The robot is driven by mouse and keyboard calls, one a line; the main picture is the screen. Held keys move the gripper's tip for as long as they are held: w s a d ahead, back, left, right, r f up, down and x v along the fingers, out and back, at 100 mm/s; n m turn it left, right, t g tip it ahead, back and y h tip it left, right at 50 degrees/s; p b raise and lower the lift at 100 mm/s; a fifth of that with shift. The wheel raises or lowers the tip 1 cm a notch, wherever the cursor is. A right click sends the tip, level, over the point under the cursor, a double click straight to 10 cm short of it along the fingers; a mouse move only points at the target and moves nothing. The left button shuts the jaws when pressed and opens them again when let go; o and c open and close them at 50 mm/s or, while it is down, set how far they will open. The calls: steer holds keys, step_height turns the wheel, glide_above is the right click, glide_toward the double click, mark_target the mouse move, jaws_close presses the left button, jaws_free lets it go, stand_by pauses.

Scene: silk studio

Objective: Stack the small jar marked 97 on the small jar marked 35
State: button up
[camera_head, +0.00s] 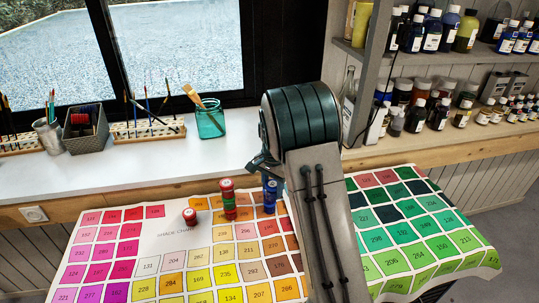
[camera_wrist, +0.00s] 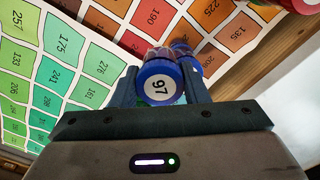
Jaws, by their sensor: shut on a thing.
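My gripper (camera_wrist: 160,88) is shut on a small jar with a blue lid marked 97 (camera_wrist: 160,84), seen lid-on between the two fingers in the wrist view. Another small blue jar (camera_wrist: 190,64) shows just beyond it, partly hidden; I cannot tell whether the two touch. In the head view, blue jar parts (camera_head: 270,193) show beside my arm, which hides much of the gripper. A red and green column of small jars (camera_head: 228,199) stands left of them, and a red-lidded jar (camera_head: 190,216) stands alone farther left. No mark 35 is readable.
The jars stand on a printed shade chart (camera_head: 150,238) covering the near worktop. Behind are a teal glass with a brush (camera_head: 210,122), a brush rack (camera_head: 148,128) and a grey basket (camera_head: 85,130). Bottle shelves (camera_head: 440,66) rise at the right. The white sill (camera_head: 100,168) has free room.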

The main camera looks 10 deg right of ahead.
steer(key=w+r+m+p, duration=0.3)
steer(key=w+r+m, duration=0.3)
steer(key=m, duration=0.4)
steer(key=shift+s+f+b, duration=0.25)
steer(key=shift+f+b, duration=0.6)
steer(key=shift+f, duration=0.15)
steer(key=shift+s+f+b, duration=0.2)
steer(key=shift+f+b, duration=0.65)
steer(key=shift+f, duration=0.1)
steer(key=shift+s+f+b, duration=0.25)
steer(key=shift+f+b, duration=0.6)
steer(key=shift+f, duration=0.15)
steer(key=shift+f+b, duration=0.35)
steer(key=shift+f, duration=0.25)
steer(key=o, duration=1.1)
steer(key=shift+r, duration=0.1)
